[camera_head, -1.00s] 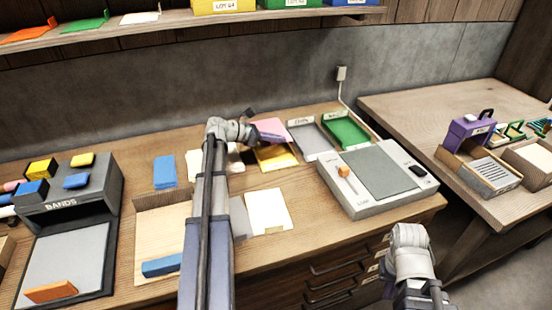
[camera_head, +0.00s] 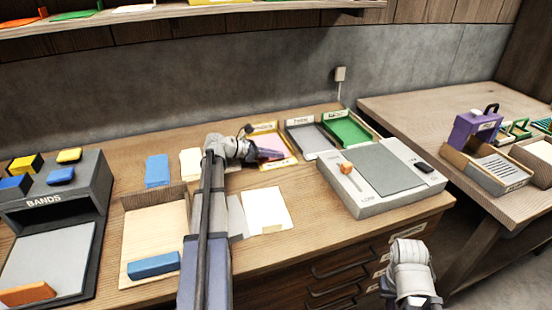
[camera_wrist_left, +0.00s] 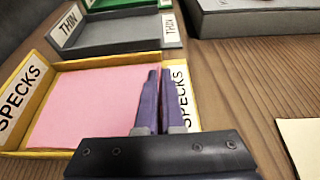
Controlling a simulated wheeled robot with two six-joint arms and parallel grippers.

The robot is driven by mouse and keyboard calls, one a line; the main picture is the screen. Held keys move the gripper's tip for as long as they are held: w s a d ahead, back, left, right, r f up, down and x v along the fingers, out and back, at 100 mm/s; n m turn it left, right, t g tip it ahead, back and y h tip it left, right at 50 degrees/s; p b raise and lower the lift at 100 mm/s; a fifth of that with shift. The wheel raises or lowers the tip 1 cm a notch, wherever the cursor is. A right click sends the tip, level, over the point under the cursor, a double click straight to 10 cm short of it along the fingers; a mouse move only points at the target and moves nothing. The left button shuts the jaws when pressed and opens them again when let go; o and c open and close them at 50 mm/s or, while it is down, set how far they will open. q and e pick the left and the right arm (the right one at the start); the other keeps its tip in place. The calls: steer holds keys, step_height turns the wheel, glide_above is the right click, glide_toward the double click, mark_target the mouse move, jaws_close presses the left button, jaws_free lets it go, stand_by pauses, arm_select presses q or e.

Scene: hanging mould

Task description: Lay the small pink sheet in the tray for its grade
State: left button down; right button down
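The small pink sheet (camera_wrist_left: 92,105) shows flat within the outline of the yellow tray (camera_wrist_left: 30,153) labelled SPECKS in the left wrist view. I cannot tell whether it touches the tray floor. My left gripper (camera_wrist_left: 161,72) has its purple fingers close together at the sheet's right edge, beside the tray's right label, and appears shut on that edge. In the head view the left gripper (camera_head: 282,154) is over the yellow tray (camera_head: 291,152) and hides much of it and the sheet. My right gripper is out of view; only its arm shows at lower right.
The grey THIN tray (camera_head: 311,139) and green tray (camera_head: 347,131) stand right of the yellow one. A grey device (camera_head: 385,172) with a flat plate is further right. White sheets (camera_head: 267,211) lie in front, and the grey BANDS stand (camera_head: 55,212) is at left.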

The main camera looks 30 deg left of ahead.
arm_select(q)
steer(key=shift+f, duration=0.2)
steer(key=c, duration=1)
jaws_free()
steer(key=shift+r, duration=0.1)
steer(key=shift+c, duration=0.2)
steer(key=shift+s+a+r, duration=0.1)
steer(key=shift+s+r, duration=0.05)
steer(key=shift+r, duration=0.2)
steer(key=p+v, duration=0.4)
steer(key=v, duration=0.6)
steer(key=shift+s+a+r, duration=0.1)
steer(key=shift+s+a, duration=0.05)
steer(key=shift+s, duration=0.05)
steer(key=shift+s+a+r+p, duration=0.1)
steer(key=shift+s+a+p, duration=0.2)
steer(key=shift+s+a, duration=0.1)
